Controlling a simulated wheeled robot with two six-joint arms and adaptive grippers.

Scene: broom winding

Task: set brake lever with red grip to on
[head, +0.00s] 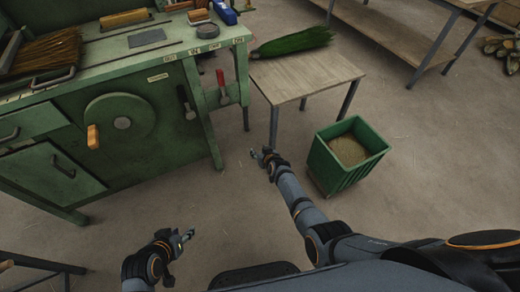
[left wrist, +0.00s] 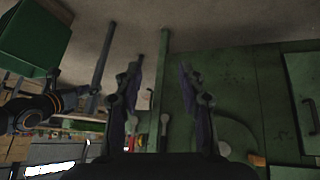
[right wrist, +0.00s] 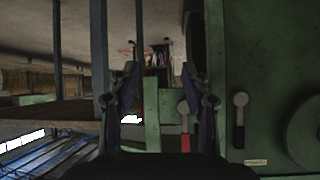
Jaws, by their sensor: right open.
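The brake lever with the red grip (head: 221,78) is on the green machine's right end, below the bench top. Its red grip points up from a grey pivot below. In the right wrist view, which appears upside down, the red grip (right wrist: 185,143) shows between my open fingers, some distance beyond them. My right gripper (head: 262,155) is open and empty, in front of the wooden table and apart from the lever. My left gripper (head: 187,236) is open and empty, low over the floor in front of the machine; its fingers show apart in the left wrist view (left wrist: 160,90).
A black-gripped lever (head: 187,102) is left of the red one; it also shows in the right wrist view (right wrist: 239,135). A crank wheel (head: 122,122) is further left. A wooden table (head: 285,83) with green bristles (head: 295,41) and a green bin (head: 325,170) stand right. Floor between is clear.

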